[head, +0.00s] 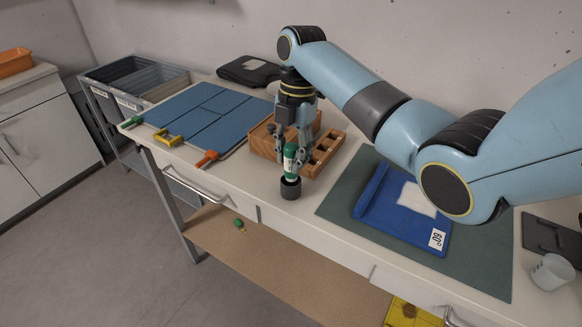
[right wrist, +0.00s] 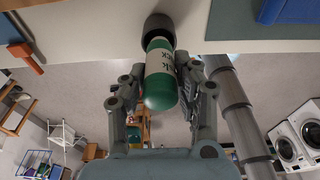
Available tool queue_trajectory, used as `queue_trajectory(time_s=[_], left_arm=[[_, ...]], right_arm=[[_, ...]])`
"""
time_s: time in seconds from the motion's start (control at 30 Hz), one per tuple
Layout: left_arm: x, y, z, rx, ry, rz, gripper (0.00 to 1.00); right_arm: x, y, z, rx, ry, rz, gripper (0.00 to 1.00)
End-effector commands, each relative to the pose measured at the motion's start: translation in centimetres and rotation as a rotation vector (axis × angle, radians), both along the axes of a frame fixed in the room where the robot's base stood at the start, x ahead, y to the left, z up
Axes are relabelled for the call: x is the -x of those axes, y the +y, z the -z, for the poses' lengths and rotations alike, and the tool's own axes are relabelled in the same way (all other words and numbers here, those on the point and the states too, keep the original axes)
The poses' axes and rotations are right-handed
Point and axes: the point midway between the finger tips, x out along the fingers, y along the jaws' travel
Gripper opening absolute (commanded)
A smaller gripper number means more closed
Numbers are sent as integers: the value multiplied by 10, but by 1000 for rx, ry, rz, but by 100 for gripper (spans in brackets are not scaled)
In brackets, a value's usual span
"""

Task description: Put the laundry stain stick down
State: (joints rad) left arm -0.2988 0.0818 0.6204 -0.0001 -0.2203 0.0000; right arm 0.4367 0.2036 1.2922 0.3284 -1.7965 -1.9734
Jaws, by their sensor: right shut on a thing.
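The laundry stain stick (head: 290,163) is a green stick with a white label, held roughly upright near the front edge of the worktop. My right gripper (head: 287,157) points down and is shut on it. The stick's lower end meets the mouth of a small dark round cup (head: 290,190); how deep it sits I cannot tell. In the right wrist view the stick (right wrist: 160,78) lies between the two fingers, its far end against the dark cup (right wrist: 159,25). My left gripper is out of view.
A wooden organiser (head: 325,155) stands right behind the cup. A blue folding board (head: 200,112) with coloured clips lies left.

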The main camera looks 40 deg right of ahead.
Motion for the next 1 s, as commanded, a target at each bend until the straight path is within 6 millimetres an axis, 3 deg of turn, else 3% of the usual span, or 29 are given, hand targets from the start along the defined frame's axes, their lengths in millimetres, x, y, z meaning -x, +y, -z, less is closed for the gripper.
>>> queue_trajectory(time_s=[0.1, 0.3, 0.67, 0.7, 0.87, 1.0], left_arm=[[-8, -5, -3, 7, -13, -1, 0], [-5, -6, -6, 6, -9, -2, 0], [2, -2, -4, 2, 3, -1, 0], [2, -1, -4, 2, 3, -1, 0], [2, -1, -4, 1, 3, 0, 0], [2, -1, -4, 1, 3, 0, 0]], right_arm=[[-1, 1, 12, 0, 3, 0, 0], [-1, 1, 38, 1, 1, 0, 0], [-1, 0, 44, 1, 0, 0, 0], [-1, 0, 44, 1, 0, 0, 31], [-1, 0, 44, 1, 0, 0, 52], [-1, 0, 44, 1, 0, 0, 53]])
